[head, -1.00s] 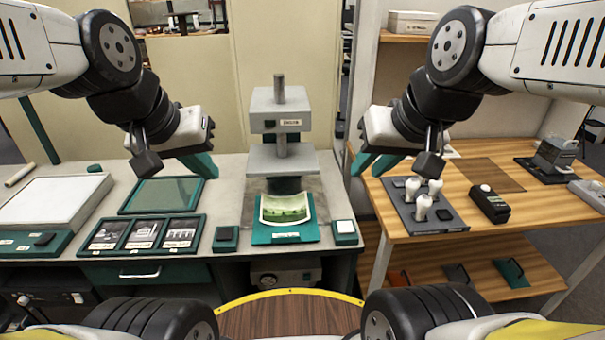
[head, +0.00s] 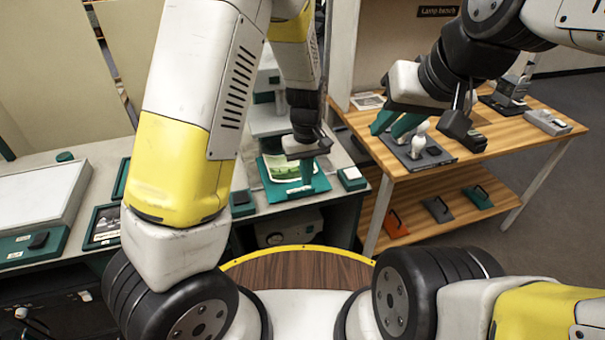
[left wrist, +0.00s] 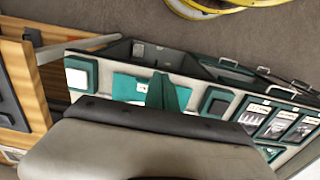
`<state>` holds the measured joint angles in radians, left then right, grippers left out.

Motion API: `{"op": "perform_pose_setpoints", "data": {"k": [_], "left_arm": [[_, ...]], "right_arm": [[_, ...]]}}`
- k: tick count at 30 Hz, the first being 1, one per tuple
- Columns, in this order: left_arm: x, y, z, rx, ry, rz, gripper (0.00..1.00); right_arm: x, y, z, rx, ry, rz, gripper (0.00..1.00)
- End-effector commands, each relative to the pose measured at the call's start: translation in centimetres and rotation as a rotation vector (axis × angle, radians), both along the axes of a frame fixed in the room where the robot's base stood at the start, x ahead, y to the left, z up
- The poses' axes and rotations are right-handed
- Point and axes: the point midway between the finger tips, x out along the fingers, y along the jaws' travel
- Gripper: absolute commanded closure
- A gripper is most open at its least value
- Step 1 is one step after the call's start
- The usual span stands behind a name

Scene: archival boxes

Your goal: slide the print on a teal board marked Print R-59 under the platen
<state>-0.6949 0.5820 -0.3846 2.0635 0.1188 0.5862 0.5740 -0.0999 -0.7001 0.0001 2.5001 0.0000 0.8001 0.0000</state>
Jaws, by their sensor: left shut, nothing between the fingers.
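The teal board (head: 278,194) lies on the grey bench below the press, with a curled green landscape print (head: 283,173) on it. Its label cannot be read. The grey platen (head: 268,122) is behind the board, partly hidden by my left arm. My left gripper (head: 306,172) is shut and empty, with its fingers pointing down over the board's right part; I cannot tell whether they touch it. In the left wrist view the teal board (left wrist: 125,88) shows beside the shut fingers.
A small white-topped teal block (head: 352,177) is right of the board and a dark-topped one (head: 242,201) is left of it. Framed pictures (head: 103,226) lie further left. A grey tray (head: 418,154) with white pieces sits on the wooden bench (head: 480,150).

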Motion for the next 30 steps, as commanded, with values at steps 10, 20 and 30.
{"op": "perform_pose_setpoints", "data": {"k": [10,20,30], "left_arm": [[0.0,0.0,-4.4,0.012,0.007,0.005,1.0],[0.6,0.1,-10.8,0.009,0.002,0.006,1.0],[3.8,1.1,-10.5,0.008,0.002,0.003,1.0]], "right_arm": [[0.0,0.0,0.0,0.0,0.0,0.0,0.75],[0.0,0.0,0.0,0.0,0.0,0.0,0.75],[0.0,0.0,0.0,0.0,0.0,0.0,0.75]]}}
